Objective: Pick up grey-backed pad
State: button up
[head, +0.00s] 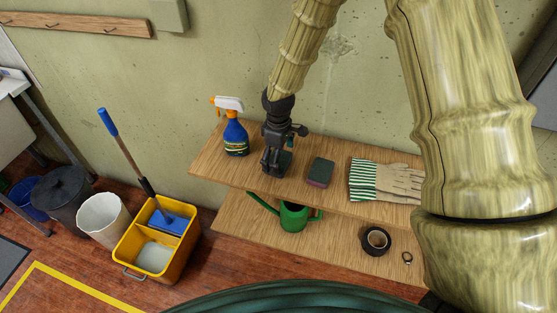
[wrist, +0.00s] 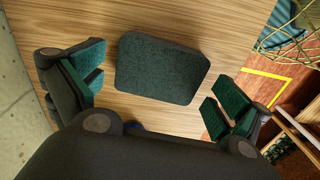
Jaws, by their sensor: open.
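A pad with a dark green top and a dark grey side (wrist: 160,68) lies flat on the wooden shelf top, between my fingers in the wrist view. In the head view it shows as a dark shape (head: 286,163), partly hidden by my gripper (head: 274,168). My gripper is open and points down over this pad, with green-padded fingers on either side of it and gaps on both sides in the wrist view. A second pad (head: 320,172), with a dark green top and a reddish side, lies to the right on the same shelf top.
A blue spray bottle (head: 235,138) stands left of my gripper. Striped gloves (head: 380,180) lie to the right. The lower shelf holds a green watering can (head: 293,217) and black tape (head: 376,240). A yellow mop bucket (head: 132,262) stands on the floor left.

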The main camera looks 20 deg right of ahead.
jog(key=shift+f, duration=0.8)
jog(key=c, duration=0.5)
jog(key=shift+c, duration=0.2)
jog(key=shift+r, duration=0.1)
